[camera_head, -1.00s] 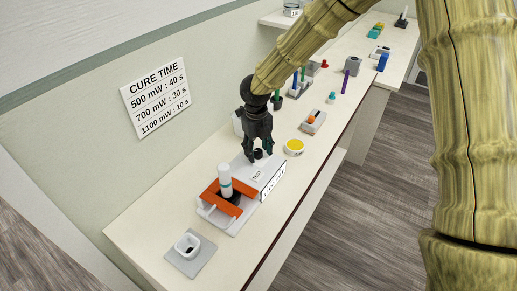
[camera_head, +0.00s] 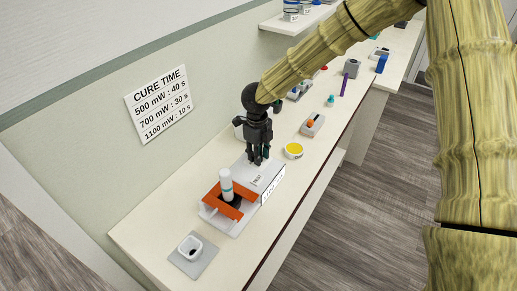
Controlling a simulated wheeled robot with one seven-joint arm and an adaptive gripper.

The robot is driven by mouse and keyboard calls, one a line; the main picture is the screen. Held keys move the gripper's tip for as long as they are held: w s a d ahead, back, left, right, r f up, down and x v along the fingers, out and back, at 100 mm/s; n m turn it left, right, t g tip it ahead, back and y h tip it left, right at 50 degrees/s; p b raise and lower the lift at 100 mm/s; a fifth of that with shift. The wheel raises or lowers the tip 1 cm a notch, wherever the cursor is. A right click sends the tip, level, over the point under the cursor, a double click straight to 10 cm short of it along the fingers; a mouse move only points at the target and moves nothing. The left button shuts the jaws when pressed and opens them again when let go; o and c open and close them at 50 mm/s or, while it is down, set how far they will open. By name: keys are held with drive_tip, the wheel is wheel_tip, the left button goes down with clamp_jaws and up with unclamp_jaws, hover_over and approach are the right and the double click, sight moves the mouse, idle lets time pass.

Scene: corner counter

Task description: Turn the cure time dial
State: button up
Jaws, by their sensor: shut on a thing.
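My gripper (camera_head: 258,160) points down at the far end of the device's top. Its fingers are closed around the small dark dial there, which they now hide. A sign on the wall (camera_head: 160,105) reads CURE TIME, 500 mW : 40 s, 700 mW : 30 s, 1100 mW : 10 s.
A grey plate with a white square cup (camera_head: 191,247) lies at the near end of the counter. A yellow round dish (camera_head: 293,150) and a grey block with an orange knob (camera_head: 312,124) are right of my gripper. Several coloured items stand farther along.

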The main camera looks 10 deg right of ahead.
drive_tip(key=shift+d+n+p, duration=0.1)
drive_tip(key=shift+n+p, duration=1.85)
drive_tip(key=shift+n, duration=0.05)
drive_tip(key=o, duration=1)
drive_tip(key=shift+o, duration=0.2)
drive_tip(key=shift+r, duration=0.1)
wheel_tip(320, 180, up, 12)
drive_tip(key=shift+s, duration=0.15)
